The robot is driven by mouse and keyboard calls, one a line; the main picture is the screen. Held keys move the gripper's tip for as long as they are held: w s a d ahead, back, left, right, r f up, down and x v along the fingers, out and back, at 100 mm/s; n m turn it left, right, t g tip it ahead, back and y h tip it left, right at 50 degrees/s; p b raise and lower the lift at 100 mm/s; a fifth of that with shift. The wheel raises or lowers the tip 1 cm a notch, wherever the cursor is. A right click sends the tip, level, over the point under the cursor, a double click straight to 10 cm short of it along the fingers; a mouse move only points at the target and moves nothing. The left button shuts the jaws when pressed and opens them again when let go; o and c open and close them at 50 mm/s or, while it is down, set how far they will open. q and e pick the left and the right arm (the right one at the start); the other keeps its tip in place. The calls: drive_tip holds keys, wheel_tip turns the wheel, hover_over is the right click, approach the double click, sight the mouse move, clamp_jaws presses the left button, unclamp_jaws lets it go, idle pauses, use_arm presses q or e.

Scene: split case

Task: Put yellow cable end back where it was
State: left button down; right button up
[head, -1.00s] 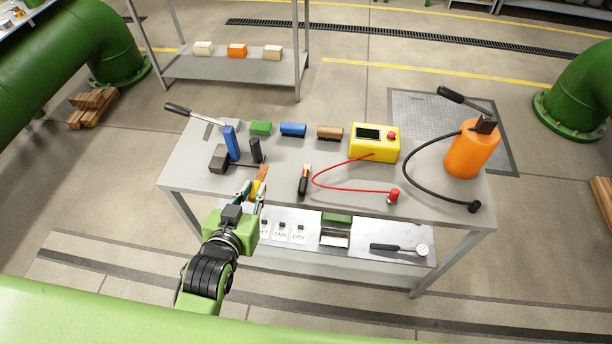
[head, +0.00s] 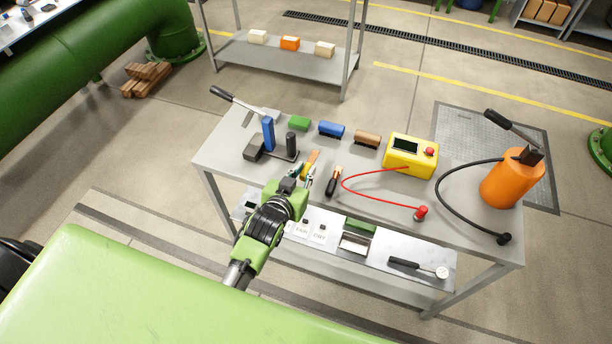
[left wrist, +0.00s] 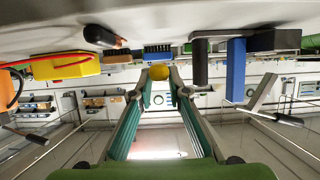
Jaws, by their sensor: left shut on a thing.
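My left gripper (head: 307,176) is shut on a small yellow thing (head: 305,170) at the near edge of the table. In the left wrist view this yellow rounded end (left wrist: 159,72) sits between the fingertips. An orange piece (head: 313,156) shows just beyond it; I cannot tell whether they are one thing. The yellow instrument box (head: 411,157) stands on the table to the right, with a red cable (head: 372,193) running from it. The cable's red end (head: 421,213) rests near the table's front right. My right gripper is not in view.
A black and orange tool (head: 333,182) lies close right of my left gripper. A blue post (head: 268,133) and black post (head: 291,145) stand behind left. Several brushes line the back. An orange cylinder (head: 512,178) with a black hose stands at right.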

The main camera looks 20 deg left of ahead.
use_arm(q)
drive_tip(key=shift+w+f, duration=0.7)
drive_tip(key=shift+f, duration=0.05)
wheel_tip(320, 180, down, 3)
drive_tip(key=shift+f, duration=0.15)
drive_tip(key=shift+f, duration=0.2)
drive_tip(key=c, duration=1.9)
unclamp_jaws()
drive_tip(key=shift+r, duration=0.1)
